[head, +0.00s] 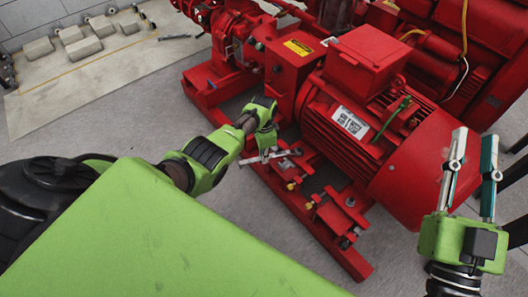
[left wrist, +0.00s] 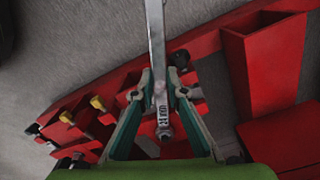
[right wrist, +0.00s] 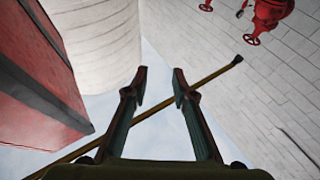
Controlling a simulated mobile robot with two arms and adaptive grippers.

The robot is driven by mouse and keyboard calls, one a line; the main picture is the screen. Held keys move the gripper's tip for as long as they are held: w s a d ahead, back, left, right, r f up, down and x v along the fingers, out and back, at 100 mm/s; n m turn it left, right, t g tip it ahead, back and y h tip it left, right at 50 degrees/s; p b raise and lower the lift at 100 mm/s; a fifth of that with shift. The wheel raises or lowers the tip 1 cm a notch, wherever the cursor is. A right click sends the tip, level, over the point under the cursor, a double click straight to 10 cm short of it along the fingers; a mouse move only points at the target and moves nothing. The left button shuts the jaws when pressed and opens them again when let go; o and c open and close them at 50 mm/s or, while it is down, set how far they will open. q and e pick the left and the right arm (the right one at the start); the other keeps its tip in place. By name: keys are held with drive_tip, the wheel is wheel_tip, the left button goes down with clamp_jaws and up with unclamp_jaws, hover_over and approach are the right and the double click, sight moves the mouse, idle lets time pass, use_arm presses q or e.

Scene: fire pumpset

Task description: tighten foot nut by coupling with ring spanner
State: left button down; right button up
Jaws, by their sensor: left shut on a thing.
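My left gripper (head: 266,148) is shut on a silver spanner (head: 283,155) beside the red motor (head: 365,120), above the base frame. In the left wrist view the spanner (left wrist: 156,40) runs from the top edge down between the fingers, with a marking that looks like "24 mm" near its lower end. Its upper end is out of that view. A dark nut or bolt head (left wrist: 180,58) shows just right of the shaft; I cannot tell whether it is the foot nut or whether the spanner touches it. My right gripper (head: 472,165) is open and empty, right of the motor.
The red base frame (head: 355,262) carries several brass-tipped bolts (head: 291,186). A red pump (head: 222,25) stands at the back left, and a red engine-like unit (head: 465,60) at the back right. Pale blocks (head: 83,47) lie on a floor slab at the far left.

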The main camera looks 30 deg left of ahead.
use_arm(q)
drive_tip(key=shift+d+r, duration=0.1)
drive_tip(key=shift+r, duration=0.15)
drive_tip(key=shift+r+p, duration=0.5)
drive_tip(key=shift+p, duration=0.25)
drive_tip(key=shift+r+p, duration=0.7)
use_arm(e)
drive_tip(key=shift+d+f+g+h, duration=1.05)
drive_tip(key=shift+f+g, duration=2.55)
drive_tip(key=shift+f, duration=3.3)
use_arm(q)
drive_tip(key=shift+r+p, duration=0.3)
drive_tip(key=shift+p, duration=0.05)
drive_tip(key=shift+r+p, duration=0.6)
drive_tip(key=shift+r, duration=0.25)
use_arm(e)
drive_tip(key=s+d+f+g+h, duration=0.2)
drive_tip(key=s+f+g, duration=0.4)
drive_tip(key=f, duration=0.4)
drive_tip(key=shift+s+d+f+m+g, duration=0.3)
drive_tip(key=shift+s+d, duration=0.15)
drive_tip(key=shift+s, duration=0.35)
